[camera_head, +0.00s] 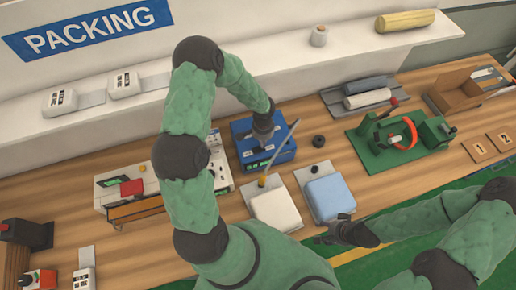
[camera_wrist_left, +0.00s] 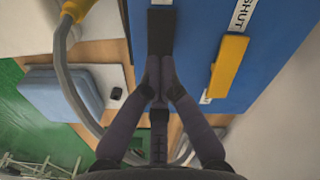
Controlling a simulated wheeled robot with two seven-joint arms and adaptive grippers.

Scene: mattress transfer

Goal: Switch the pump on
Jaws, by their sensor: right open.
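The pump is a blue box (camera_head: 284,152) on the wooden table in the head view; it fills much of the left wrist view (camera_wrist_left: 205,60). A black switch-like piece (camera_wrist_left: 161,28) sits on its face, beside a yellow lever (camera_wrist_left: 229,66) with a label reading SHUT. My left gripper (camera_head: 263,138) is over the pump's top. In the left wrist view its fingertips (camera_wrist_left: 160,68) are together, empty, at the lower end of the black piece; I cannot tell whether they touch it. My right gripper (camera_head: 328,230) is open near the table's front edge.
A grey hose (camera_head: 284,147) runs beside the pump to a yellow fitting. A white pad (camera_head: 275,210) and a blue pad (camera_head: 330,196) lie in front. A green fixture with a red ring (camera_head: 405,135) stands right. A white machine (camera_head: 220,160) stands left.

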